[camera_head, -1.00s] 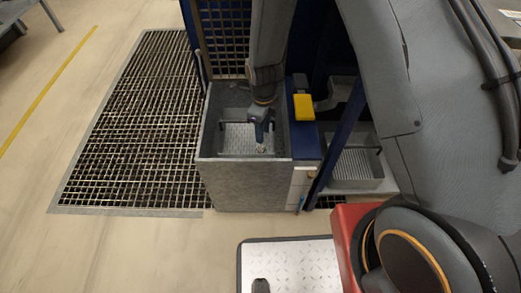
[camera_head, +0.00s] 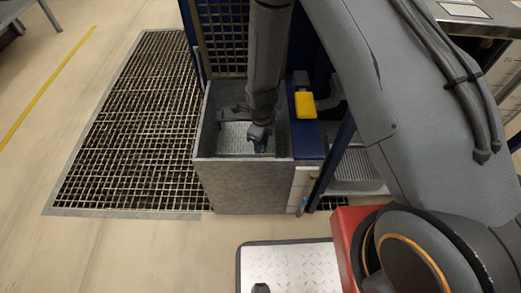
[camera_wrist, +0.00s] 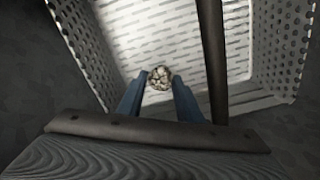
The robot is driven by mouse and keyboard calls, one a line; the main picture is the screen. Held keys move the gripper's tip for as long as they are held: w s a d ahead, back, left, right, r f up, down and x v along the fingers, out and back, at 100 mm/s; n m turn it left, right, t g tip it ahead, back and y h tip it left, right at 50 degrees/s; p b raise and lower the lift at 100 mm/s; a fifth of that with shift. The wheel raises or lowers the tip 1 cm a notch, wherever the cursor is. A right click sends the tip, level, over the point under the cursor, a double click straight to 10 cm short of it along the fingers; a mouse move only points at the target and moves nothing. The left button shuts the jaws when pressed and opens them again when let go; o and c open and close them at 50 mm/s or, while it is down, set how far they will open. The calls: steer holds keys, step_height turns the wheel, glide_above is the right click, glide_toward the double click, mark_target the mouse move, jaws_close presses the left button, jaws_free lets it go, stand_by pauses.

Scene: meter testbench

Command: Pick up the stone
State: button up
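The stone (camera_wrist: 159,78) is a small, rounded, mottled grey-white lump in the wrist view. It sits between the tips of my gripper's two blue fingers (camera_wrist: 159,84), which stand apart by about its width and appear to meet its sides. A light, slotted metal surface lies behind the stone. In the head view my gripper (camera_head: 260,143) points down inside the grey tub (camera_head: 243,185), above the perforated basket floor (camera_head: 234,140). The stone is hidden there by my gripper.
Perforated basket walls (camera_wrist: 281,45) rise on both sides in the wrist view. A dark bar (camera_wrist: 214,55) passes close beside my right finger. A yellow block (camera_head: 305,104) sits on the blue ledge right of the tub. A floor grating (camera_head: 125,130) lies left.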

steer(key=c, duration=0.7)
steer(key=shift+r, duration=0.2)
step_height(320, 180, up, 18)
steer(key=p, duration=0.4)
steer(key=shift+f, duration=0.15)
